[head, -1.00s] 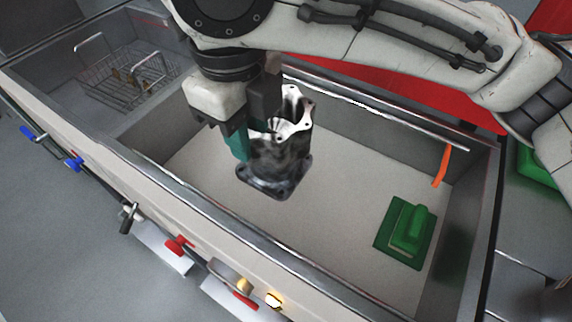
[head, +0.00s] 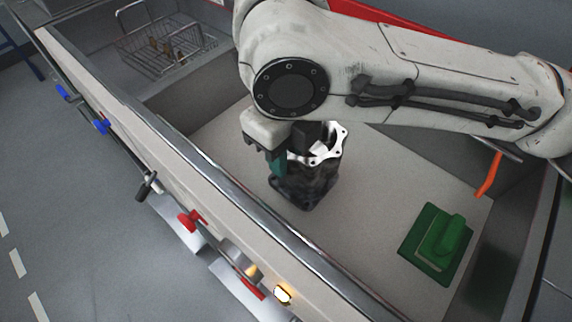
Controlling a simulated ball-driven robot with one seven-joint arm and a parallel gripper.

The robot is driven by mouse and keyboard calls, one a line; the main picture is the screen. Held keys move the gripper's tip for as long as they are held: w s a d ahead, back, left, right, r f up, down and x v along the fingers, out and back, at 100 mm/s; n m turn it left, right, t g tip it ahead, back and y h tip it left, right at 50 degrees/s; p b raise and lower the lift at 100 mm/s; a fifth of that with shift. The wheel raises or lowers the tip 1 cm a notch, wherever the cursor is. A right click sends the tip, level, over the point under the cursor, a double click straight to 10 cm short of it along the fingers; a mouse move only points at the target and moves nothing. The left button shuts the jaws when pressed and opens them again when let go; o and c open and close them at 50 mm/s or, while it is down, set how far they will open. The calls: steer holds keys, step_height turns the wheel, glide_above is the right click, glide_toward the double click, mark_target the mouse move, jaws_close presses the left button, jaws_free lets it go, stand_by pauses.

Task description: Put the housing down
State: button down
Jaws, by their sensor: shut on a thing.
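The housing (head: 308,185) is a dark, shiny machined cylinder with a bright cut top flange and a square foot. It is upright inside the grey basin, close to the near wall. My gripper (head: 293,158) is shut on its upper rim from the left, with a green finger against the outside and a dark finger near the opening. Whether the foot touches the basin floor (head: 385,190) cannot be told for sure. My arm hides the far side of the basin.
A green block on a green pad (head: 436,243) lies on the floor to the right. An orange handle (head: 488,174) hangs by the right wall. A wire basket (head: 165,45) stands in the back-left compartment. The metal rim (head: 225,172) runs along the near side.

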steer(key=shift+f, duration=1.7)
steer(key=shift+f+b, duration=0.1)
steer(key=shift+b, duration=0.2)
steer(key=c, duration=0.9)
jaws_free()
steer(key=shift+f, duration=0.1)
steer(key=shift+c, duration=0.2)
step_height(320, 180, up, 12)
steer(key=shift+s+a+r+p, duration=0.1)
steer(key=shift+s+r+p, duration=0.05)
steer(key=shift+p, duration=1)
